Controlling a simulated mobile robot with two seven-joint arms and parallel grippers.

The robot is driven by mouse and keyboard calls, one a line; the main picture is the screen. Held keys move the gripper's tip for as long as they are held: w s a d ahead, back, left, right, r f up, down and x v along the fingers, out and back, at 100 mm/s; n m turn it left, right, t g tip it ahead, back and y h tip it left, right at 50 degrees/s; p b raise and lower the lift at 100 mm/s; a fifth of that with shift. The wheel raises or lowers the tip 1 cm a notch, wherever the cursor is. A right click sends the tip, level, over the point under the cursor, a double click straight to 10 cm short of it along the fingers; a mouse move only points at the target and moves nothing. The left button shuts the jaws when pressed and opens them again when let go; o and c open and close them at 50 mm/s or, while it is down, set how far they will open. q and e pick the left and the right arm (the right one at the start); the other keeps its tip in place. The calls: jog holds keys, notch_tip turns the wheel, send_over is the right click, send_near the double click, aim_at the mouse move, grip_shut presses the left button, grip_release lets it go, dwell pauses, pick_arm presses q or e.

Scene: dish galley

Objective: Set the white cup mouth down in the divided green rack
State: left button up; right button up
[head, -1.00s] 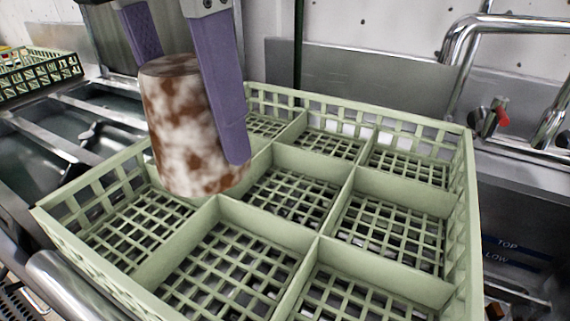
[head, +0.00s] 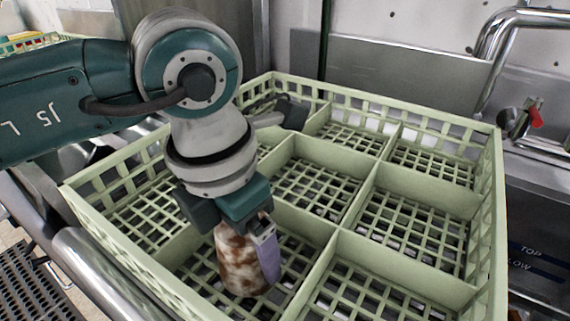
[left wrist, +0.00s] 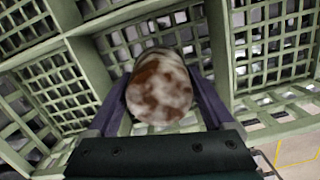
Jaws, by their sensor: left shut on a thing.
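The white cup (head: 238,262) has brown blotches and is held upside down, its closed base toward my wrist in the left wrist view (left wrist: 159,88). My left gripper (head: 254,258) is shut on its sides, with purple fingers on both sides of it in the left wrist view. The divided green rack (head: 400,268) is pale green with a grid floor and several square compartments. The cup is down inside a compartment on the near side. I cannot tell whether its rim touches the floor grid. My right gripper is not in view.
The rack's other visible compartments are empty. A chrome tap (head: 490,55) and a red-handled valve (head: 535,117) stand behind and to the right. A metal rail (head: 95,270) runs along the near left. A black grated mat (head: 35,285) lies below it.

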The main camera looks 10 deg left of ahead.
pick_arm(q)
jog(key=shift+f, duration=0.1)
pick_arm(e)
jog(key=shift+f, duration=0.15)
pick_arm(q)
jog(key=o, duration=1.1)
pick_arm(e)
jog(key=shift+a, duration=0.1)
pick_arm(q)
jog(key=shift+r, duration=0.35)
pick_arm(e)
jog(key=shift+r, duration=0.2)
pick_arm(q)
jog(key=r, duration=0.7)
jog(key=s+r, duration=0.1)
jog(key=r, duration=0.3)
jog(key=shift+s+a+r+p, duration=0.1)
jog(key=shift+a+r+p, duration=0.2)
jog(key=shift+a+p, duration=0.1)
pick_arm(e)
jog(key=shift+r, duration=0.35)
